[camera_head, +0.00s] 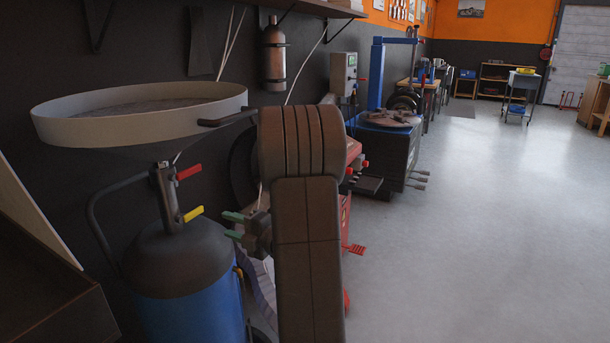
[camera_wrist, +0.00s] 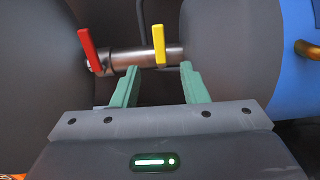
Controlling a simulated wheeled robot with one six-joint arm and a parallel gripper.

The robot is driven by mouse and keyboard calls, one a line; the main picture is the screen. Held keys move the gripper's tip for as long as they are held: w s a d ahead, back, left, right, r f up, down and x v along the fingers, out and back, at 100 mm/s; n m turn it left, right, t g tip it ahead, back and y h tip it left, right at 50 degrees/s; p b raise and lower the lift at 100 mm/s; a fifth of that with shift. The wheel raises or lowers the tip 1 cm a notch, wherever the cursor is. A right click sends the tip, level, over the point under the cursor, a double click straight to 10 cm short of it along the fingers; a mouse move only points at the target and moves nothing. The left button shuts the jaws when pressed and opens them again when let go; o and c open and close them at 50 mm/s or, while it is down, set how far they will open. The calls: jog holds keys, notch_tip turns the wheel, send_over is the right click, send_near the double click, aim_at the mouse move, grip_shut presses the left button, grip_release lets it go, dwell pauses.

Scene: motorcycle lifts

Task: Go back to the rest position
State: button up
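My gripper (camera_wrist: 158,82) is open in the wrist view, with its two green fingers apart and nothing between them. In the head view my gripper (camera_head: 233,226) points left, beside the blue tank. A metal pipe with a red valve handle (camera_wrist: 89,48) and a yellow valve handle (camera_wrist: 159,44) lies beyond the fingertips. In the head view the red handle (camera_head: 189,172) is higher and the yellow handle (camera_head: 193,213) is lower, close left of the fingertips. I cannot tell whether a fingertip touches the pipe. My arm hides part of the scene behind it.
The blue tank (camera_head: 200,315) with its dark top stands close on the left, under a wide round pan (camera_head: 140,122). A tire machine (camera_head: 385,150) stands along the wall behind my arm. The grey floor (camera_head: 480,230) on the right is clear.

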aim_at(197, 213)
jog(key=x, duration=1.1)
jog(key=shift+s+b, duration=0.1)
jog(key=shift+b, duration=0.25)
jog(key=shift+w+a, duration=0.2)
jog(key=shift+a, duration=0.2)
jog(key=shift+r, duration=0.1)
jog(key=shift+d, duration=0.1)
